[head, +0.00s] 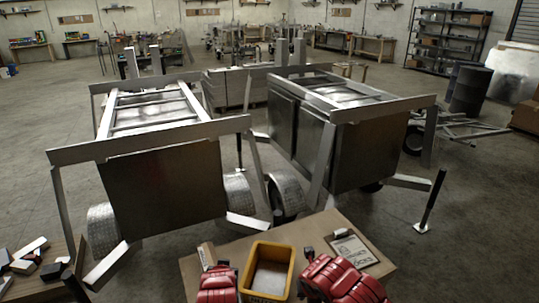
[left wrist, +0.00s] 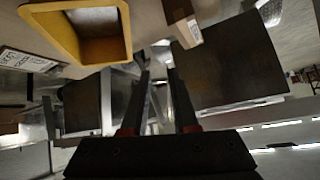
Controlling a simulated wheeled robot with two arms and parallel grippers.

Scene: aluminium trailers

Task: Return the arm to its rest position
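My left gripper (left wrist: 158,75) shows in the left wrist view with its two dark fingers apart and nothing between them. That view appears upside down, with the table above the fingers. In the head view, red parts of my left arm (head: 218,285) and my right arm (head: 343,281) show low at the table's front, on either side of the yellow bin. The fingers of my right gripper do not show.
A wooden table (head: 293,236) carries a yellow bin (head: 287,258), a small cardboard box (head: 207,254) and a clipboard (head: 354,250). The bin and box also show in the left wrist view. Two aluminium trailers (head: 165,185) (head: 365,150) stand beyond. Another table with loose blocks (head: 30,258) is lower left.

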